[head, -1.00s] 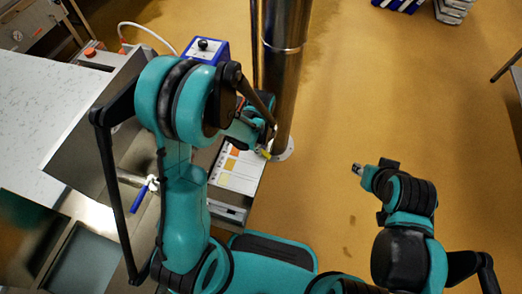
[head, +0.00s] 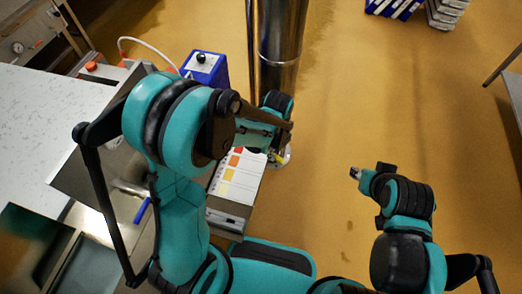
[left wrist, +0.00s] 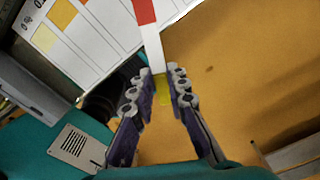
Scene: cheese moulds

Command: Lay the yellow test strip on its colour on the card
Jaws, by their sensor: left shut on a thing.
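My left gripper (left wrist: 160,88) is shut on a narrow test strip (left wrist: 154,50). In the left wrist view the strip has a yellow part between the fingertips, a white middle and a red part at its far end. In the head view a small yellow bit shows at my left gripper (head: 280,156), just right of the card. The white card (head: 240,182) has a row of red, orange, yellow and paler patches. It also shows at upper left in the left wrist view (left wrist: 88,52), and the gripper is off its edge. My right gripper (head: 355,173) is apart, over the floor; its jaws are too small to read.
A shiny steel post (head: 279,50) stands close behind my left gripper. A blue device with a black knob (head: 205,68) is beyond the card. A pale worktop (head: 40,120) is at the left. Open floor lies to the right.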

